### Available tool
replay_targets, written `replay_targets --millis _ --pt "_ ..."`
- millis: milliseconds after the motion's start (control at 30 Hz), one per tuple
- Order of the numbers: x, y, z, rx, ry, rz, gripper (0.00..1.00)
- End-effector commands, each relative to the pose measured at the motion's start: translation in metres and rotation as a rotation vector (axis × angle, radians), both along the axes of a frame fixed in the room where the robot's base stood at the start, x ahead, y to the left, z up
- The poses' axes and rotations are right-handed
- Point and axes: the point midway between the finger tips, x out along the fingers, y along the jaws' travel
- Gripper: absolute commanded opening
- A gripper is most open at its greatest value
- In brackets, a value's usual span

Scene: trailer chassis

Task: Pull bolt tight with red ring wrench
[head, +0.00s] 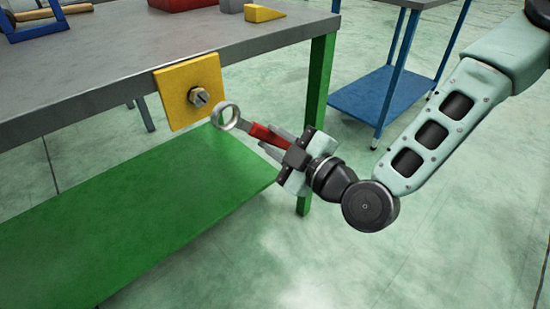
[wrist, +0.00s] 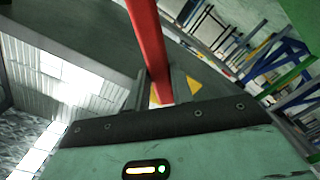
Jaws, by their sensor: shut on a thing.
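The bolt (head: 198,97) sticks out of a yellow square plate (head: 176,84) fixed at the front edge of the grey table. The red ring wrench (head: 262,133) has a grey ring end and a red handle. My gripper (head: 279,147) is shut on its red handle. The ring end is a little below and right of the bolt and appears apart from it. In the wrist view the red handle (wrist: 150,45) runs up from between the fingers (wrist: 160,88). The ring end is not visible there, and part of the yellow plate (wrist: 185,88) seems to show behind the fingers.
The grey table (head: 110,70) has a green leg (head: 318,90) and a green lower shelf (head: 150,210). A yellow wedge (head: 263,13) and a red box lie on its top. A blue-framed table (head: 385,85) stands behind. Open floor lies in front.

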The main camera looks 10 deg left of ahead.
Motion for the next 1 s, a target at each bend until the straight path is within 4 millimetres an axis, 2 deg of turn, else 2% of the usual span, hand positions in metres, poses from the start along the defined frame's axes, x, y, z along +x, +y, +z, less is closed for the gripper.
replay_targets --millis 533,1000 --pt "-0.001 0.000 0.000 0.010 -0.011 -0.006 0.00" --pt "0.026 0.032 0.000 0.010 -0.009 -0.006 0.00"
